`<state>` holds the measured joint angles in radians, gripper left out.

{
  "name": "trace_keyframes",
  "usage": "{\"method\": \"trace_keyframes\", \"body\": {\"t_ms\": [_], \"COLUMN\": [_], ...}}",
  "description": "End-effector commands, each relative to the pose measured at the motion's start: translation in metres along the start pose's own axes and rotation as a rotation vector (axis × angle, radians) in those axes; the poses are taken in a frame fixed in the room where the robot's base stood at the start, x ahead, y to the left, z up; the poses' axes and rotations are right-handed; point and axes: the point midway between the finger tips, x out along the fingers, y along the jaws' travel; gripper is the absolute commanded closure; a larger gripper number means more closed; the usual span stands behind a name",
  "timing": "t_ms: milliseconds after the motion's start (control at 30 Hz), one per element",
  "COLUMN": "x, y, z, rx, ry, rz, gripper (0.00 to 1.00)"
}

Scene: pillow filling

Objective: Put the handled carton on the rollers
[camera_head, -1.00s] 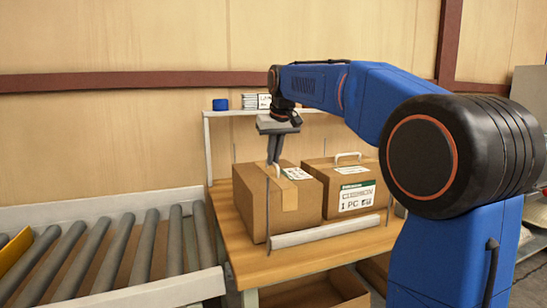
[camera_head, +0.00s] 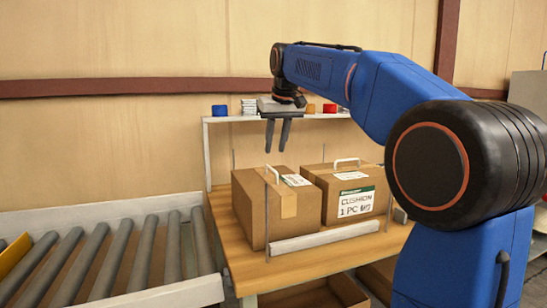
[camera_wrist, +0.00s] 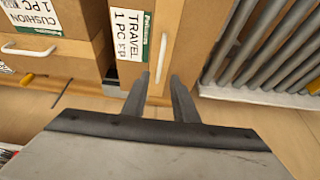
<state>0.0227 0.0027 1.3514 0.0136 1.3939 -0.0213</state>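Two brown cartons sit side by side on the wooden table, each with a white handle on top. The left carton (camera_head: 248,205) carries a "TRAVEL 1 PC" label in the wrist view (camera_wrist: 178,45). The right carton (camera_head: 350,203) is labelled "CUSHION 1 PC" and also shows in the wrist view (camera_wrist: 70,55). My gripper (camera_head: 276,149) is open and empty above the left carton, apart from its handle (camera_head: 271,173). In the wrist view my fingers (camera_wrist: 160,82) point down with that handle seen between and beyond them.
A pale bar (camera_head: 322,240) runs along the table front, with thin upright rods around the cartons. A shelf (camera_head: 232,119) with small items stands behind. A yellow piece (camera_head: 12,256) lies at the far left.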

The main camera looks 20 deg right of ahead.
Motion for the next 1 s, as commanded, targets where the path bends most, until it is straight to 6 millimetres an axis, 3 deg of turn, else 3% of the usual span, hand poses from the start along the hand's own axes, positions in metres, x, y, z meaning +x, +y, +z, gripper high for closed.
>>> {"method": "trace_keyframes", "body": {"t_ms": [100,300,700,867,1000], "x": [-0.021,-0.043,-0.049,-0.047,-0.038], "y": [0.0,0.0,0.0,-0.001,-0.003], "z": [-0.001,0.0,0.003,0.028,0.073], "rx": [0.0,0.0,0.0,0.0,0.0], "ry": [0.002,0.001,0.0,0.002,0.004], "rz": [0.0,0.0,0.0,0.0,0.001], "gripper": [0.74,0.74,0.74,0.74,0.74]}}
